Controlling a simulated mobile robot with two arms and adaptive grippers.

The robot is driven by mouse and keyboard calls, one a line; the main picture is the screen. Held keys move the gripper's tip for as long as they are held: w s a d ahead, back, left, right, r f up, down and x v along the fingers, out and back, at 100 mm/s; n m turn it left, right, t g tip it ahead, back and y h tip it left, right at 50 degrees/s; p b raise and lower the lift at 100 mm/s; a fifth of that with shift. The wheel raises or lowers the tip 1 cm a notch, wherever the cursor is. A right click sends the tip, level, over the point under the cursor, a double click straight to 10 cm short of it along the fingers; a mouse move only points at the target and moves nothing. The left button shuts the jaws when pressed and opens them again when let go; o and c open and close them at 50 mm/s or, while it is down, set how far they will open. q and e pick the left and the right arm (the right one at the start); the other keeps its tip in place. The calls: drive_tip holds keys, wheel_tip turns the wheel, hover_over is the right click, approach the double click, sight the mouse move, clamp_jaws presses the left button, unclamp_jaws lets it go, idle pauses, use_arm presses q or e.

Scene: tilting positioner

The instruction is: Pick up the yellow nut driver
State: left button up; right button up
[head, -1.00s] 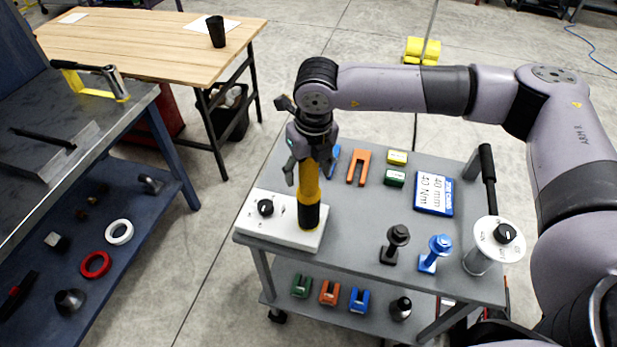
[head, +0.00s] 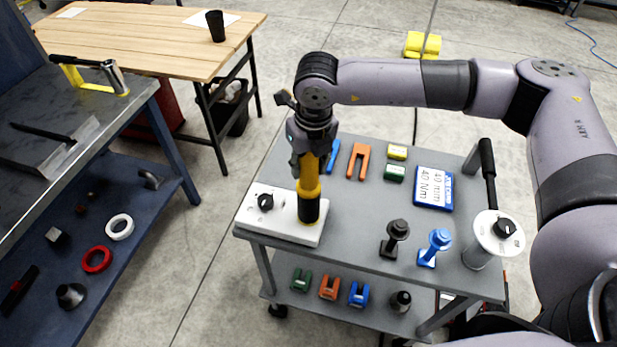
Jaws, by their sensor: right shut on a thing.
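The yellow nut driver (head: 308,187), with a black lower end, stands upright at the right part of the white block (head: 278,228) on the grey cart. My right gripper (head: 309,160) comes down from above and is shut on the top of the nut driver. The fingers hide its upper end. Whether its black end touches the block or hovers just over it, I cannot tell. My left gripper is not in view.
The cart top (head: 345,232) also holds an orange fork (head: 358,160), a blue labelled card (head: 434,188), a black bolt piece (head: 396,236), a blue one (head: 436,246) and a white-topped reel (head: 494,240). A dark workbench (head: 60,120) stands left.

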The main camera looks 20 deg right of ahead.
drive_tip(key=shift+w+r, duration=0.1)
drive_tip(key=shift+c, duration=0.5)
drive_tip(key=shift+r, duration=0.15)
